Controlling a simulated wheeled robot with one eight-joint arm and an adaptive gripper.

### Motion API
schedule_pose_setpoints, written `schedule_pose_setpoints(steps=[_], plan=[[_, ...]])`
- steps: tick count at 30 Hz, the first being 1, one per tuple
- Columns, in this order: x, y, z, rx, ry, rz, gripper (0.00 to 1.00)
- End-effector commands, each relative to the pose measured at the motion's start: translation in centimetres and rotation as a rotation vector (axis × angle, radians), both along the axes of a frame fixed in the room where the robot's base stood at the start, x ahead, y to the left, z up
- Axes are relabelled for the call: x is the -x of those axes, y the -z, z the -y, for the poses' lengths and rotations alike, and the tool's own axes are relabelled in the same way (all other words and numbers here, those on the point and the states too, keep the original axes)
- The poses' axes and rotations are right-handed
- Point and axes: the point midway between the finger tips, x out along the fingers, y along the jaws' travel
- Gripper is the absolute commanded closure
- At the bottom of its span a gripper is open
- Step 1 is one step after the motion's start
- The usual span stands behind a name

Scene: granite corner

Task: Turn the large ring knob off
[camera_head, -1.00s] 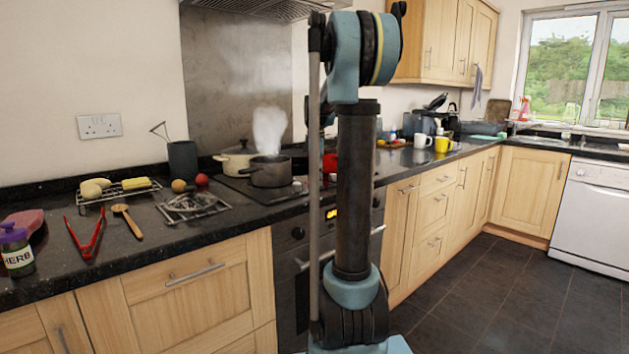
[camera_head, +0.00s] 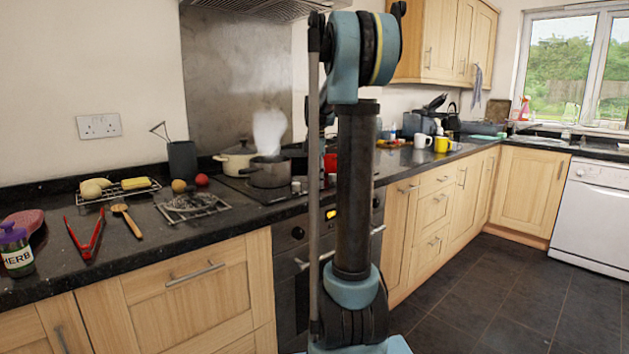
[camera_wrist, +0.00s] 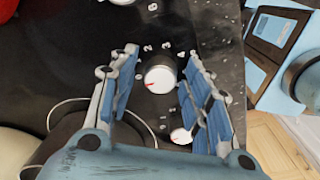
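In the wrist view a round white knob (camera_wrist: 160,79) with a red mark sits on the black hob, with printed numbers around it. The red mark points to the left and slightly down in the picture. My gripper (camera_wrist: 161,55) is open, with its blue-padded fingers on either side of this knob and visible gaps to it. A second white knob (camera_wrist: 181,136) with a red mark lies nearer the gripper's palm, and part of another (camera_wrist: 122,2) shows at the top edge. In the head view my arm hides the gripper; a small white knob (camera_head: 296,187) shows at the hob's edge.
A steaming dark pot (camera_head: 270,172) and a cream pot (camera_head: 237,160) stand on the hob. A rack (camera_head: 192,207), red tongs (camera_head: 86,240) and a herb jar (camera_head: 16,250) are on the counter at left. The floor (camera_head: 500,300) at right is clear.

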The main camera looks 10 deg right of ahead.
Motion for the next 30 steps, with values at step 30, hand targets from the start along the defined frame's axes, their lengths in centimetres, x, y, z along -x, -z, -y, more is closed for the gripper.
schedule_pose_setpoints(steps=[30], plan=[[0.5,-10.2,-0.1,0.0,0.0,-0.002,0.51]])
